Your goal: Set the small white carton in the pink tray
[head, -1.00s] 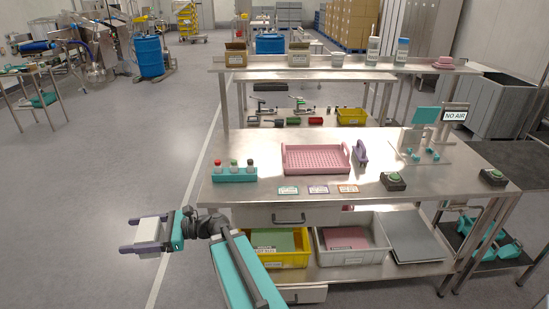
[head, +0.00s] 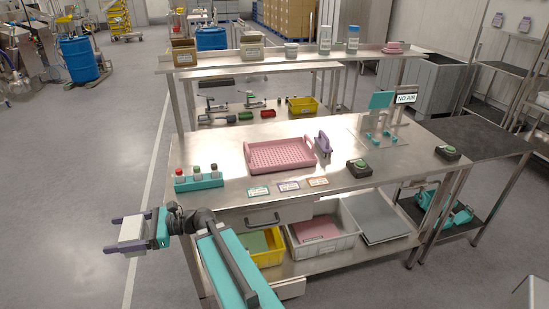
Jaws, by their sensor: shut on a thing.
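The small white carton (head: 132,232) is held between the two purple-tipped fingers of my gripper (head: 122,233), at the lower left of the head view. My gripper is shut on it, in the air off the left side of the steel workbench. The pink tray (head: 282,168) lies on the bench top, up and to the right of my gripper, and looks empty. It has low perforated walls and raised ends.
A teal rack (head: 199,183) with several capped bottles stands at the bench's left end. A purple-handled tool (head: 323,146) stands beside the tray's right end. Label cards (head: 289,186) lie in front of the tray.

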